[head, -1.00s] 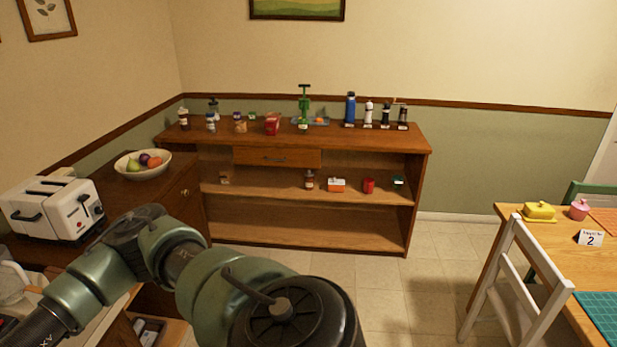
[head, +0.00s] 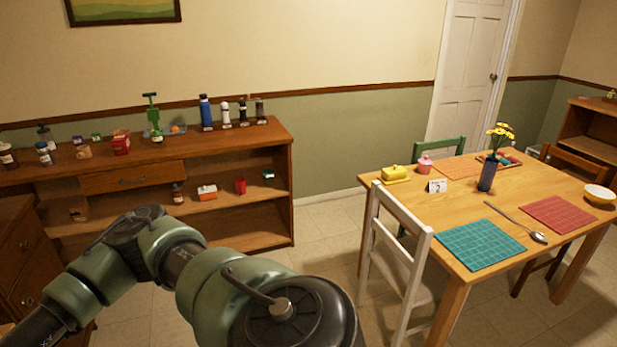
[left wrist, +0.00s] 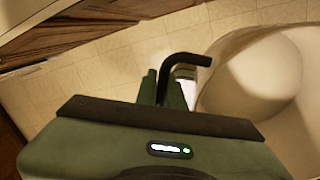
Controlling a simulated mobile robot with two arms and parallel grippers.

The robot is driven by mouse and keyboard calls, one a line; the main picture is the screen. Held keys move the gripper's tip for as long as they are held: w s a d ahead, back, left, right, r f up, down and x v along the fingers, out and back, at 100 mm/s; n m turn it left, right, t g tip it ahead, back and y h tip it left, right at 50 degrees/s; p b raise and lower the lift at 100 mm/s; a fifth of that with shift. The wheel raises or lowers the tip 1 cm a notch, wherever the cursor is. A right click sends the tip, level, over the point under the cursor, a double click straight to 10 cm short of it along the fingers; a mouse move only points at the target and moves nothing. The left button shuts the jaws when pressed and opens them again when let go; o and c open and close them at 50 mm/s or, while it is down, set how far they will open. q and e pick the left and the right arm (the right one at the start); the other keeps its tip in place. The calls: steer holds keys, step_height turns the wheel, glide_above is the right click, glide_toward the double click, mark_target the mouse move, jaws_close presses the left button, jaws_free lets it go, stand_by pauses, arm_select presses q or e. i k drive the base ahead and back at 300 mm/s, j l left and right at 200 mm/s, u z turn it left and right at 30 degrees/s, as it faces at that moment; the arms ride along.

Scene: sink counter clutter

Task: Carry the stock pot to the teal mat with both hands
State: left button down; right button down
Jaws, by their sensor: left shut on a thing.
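The stock pot (left wrist: 262,75) shows in the left wrist view as a pale, rounded vessel, cut off by the right edge. A dark bent handle (left wrist: 190,60) reaches from it to my left gripper (left wrist: 165,88), which is shut on it. In the head view neither the pot nor the left fingers show; only my left arm is in front, at the bottom. The teal mat (head: 480,245) lies flat on the near left part of the wooden table, with nothing on it. My right gripper is in neither view.
A white chair (head: 400,262) stands at the table's left side. Near the mat are a spoon (head: 538,237), red mat (head: 558,214), number card (head: 437,186) and flower vase (head: 487,177). A wooden shelf (head: 270,134) stands left; open floor (head: 325,235) lies between.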

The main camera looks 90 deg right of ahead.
mark_target(480, 242)
steer(key=z, duration=2.8)
steer(key=i+l+z, duration=0.2)
steer(key=z, duration=0.2)
steer(key=i+l+z, duration=0.25)
steer(key=z, duration=0.2)
steer(key=i+l, duration=0.2)
steer(key=i, duration=0.25)
steer(key=i+l, duration=0.25)
steer(key=i, duration=0.2)
steer(key=i+l, duration=0.2)
steer(key=i, duration=0.25)
steer(key=i+l, duration=0.2)
steer(key=i, duration=0.25)
